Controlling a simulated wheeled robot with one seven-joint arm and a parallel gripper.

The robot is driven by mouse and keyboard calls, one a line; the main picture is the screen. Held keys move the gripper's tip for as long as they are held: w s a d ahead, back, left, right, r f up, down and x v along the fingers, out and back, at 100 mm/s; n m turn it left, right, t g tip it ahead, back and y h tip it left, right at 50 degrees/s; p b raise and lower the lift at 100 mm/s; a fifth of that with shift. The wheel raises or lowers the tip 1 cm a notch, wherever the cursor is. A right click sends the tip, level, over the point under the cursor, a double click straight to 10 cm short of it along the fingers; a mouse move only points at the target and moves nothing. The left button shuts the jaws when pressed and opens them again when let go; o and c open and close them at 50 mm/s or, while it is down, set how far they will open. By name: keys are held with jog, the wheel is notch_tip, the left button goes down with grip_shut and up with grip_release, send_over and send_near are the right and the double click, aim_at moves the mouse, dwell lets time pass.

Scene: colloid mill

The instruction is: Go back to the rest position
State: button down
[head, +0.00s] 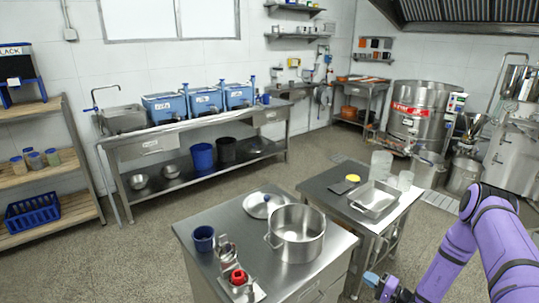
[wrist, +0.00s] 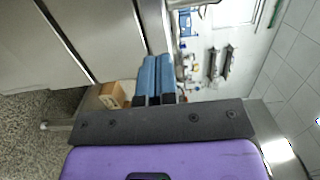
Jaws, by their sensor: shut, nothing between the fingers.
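My gripper (head: 371,280) is low at the bottom of the head view, to the right of the near steel cabinet. My purple arm reaches down to it from the right edge. In the wrist view my gripper (wrist: 156,75) shows two blue fingers side by side, shut, with nothing held between them. It is apart from the things on the tables.
The near steel cabinet (head: 310,273) bears a large pot (head: 297,234), a lid (head: 264,204), a blue cup (head: 204,238) and a small device with a red part (head: 238,277). A side table (head: 322,187) holds a metal tray (head: 375,199). Open floor lies left.

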jog(key=w+a+r+n+g+y, duration=0.1)
jog(key=a+r+n+g+y, duration=0.2)
jog(key=r, duration=0.8)
jog(key=w+a+r+n+g, duration=0.1)
jog(key=a+r+n+g, duration=0.3)
jog(key=r, duration=0.7)
jog(key=s+a+r+n+g+h, duration=0.1)
jog(key=s+r+g+h, duration=0.15)
jog(key=r, duration=0.65)
jog(key=s+a+r+n+g+h, duration=0.15)
jog(key=s+r+g, duration=0.25)
jog(key=r, duration=0.4)
jog(key=s+a+r+n+h, duration=0.1)
jog(key=s+r+h, duration=0.2)
jog(key=s+r, duration=0.4)
jog(key=s+a+r+h, duration=0.2)
jog(key=s+r+h, duration=0.1)
jog(key=s+r, duration=0.45)
jog(key=s+d+r+t+h, duration=0.1)
jog(key=s+r+t+h, duration=0.1)
jog(key=s, duration=0.5)
jog(key=s+d+r+t+h, duration=0.2)
jog(key=s+r+t+h, duration=0.1)
jog(key=s+r, duration=0.2)
jog(key=shift+s+d+m+t, duration=0.35)
jog(key=shift+s+m, duration=0.1)
jog(key=shift+s, duration=0.7)
